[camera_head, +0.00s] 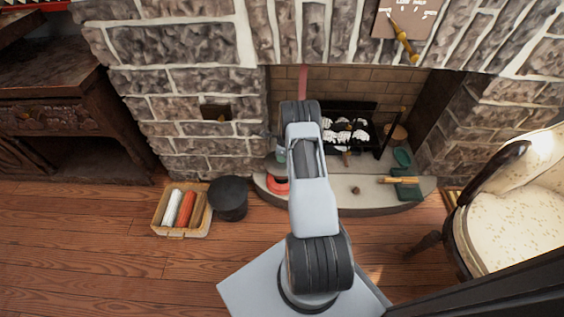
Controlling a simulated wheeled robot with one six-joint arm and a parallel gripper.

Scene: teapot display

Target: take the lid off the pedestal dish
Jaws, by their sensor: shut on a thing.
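My arm rises from the bottom middle and reaches toward the raised stone hearth (345,190). Its own links hide its far end, so I cannot make out my gripper or its fingers. A small grey-green round thing (275,162) shows just left of the arm at the hearth's back left. It may be part of the pedestal dish or its lid, but it is too small and covered to tell. A red-orange round thing (277,187) lies on the hearth in front of it, partly behind the arm.
A fire grate (346,131) with pale logs stands in the fireplace. A green thing (402,157) and a green box-like thing (407,189) are on the hearth's right. A black bucket (229,198) and a basket of rolls (160,216) stand left; an armchair (510,220) stands right.

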